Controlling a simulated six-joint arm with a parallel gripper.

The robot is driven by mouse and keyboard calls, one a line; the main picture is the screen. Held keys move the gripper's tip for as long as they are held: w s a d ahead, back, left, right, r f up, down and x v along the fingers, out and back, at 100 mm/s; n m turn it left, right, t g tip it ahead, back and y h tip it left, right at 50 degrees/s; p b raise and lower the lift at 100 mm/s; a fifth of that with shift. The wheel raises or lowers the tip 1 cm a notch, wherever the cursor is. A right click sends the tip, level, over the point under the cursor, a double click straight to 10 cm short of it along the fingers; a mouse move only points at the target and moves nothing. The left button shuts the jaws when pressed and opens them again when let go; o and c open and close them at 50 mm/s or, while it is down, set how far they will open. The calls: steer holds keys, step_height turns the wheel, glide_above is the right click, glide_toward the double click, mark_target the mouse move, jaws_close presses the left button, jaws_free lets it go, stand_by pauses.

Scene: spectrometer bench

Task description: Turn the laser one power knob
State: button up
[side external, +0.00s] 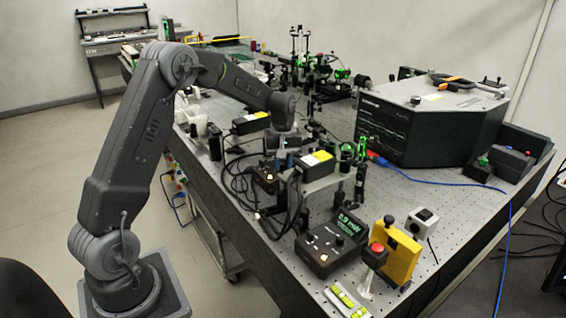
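My gripper (281,158) points down at the end of my arm, over the middle of the bench. It is small, dark and crowded by nearby parts, so its fingers cannot be made out. I cannot read which box belongs to laser one, and no knob under my gripper shows clearly.
A black box with a yellow label (318,160) stands right of my gripper. A yellow block (396,252) and a red button (377,248) stand at the front right. A large black instrument (420,130) fills the back right. Optics mounts (305,60) crowd the far bench.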

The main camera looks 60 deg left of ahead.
jaws_close()
steer(key=shift+m, duration=0.3)
steer(key=m, duration=0.3)
steer(key=shift+r+m, duration=0.1)
steer(key=shift+m, duration=2.2)
steer(key=shift+o, duration=0.8)
jaws_free()
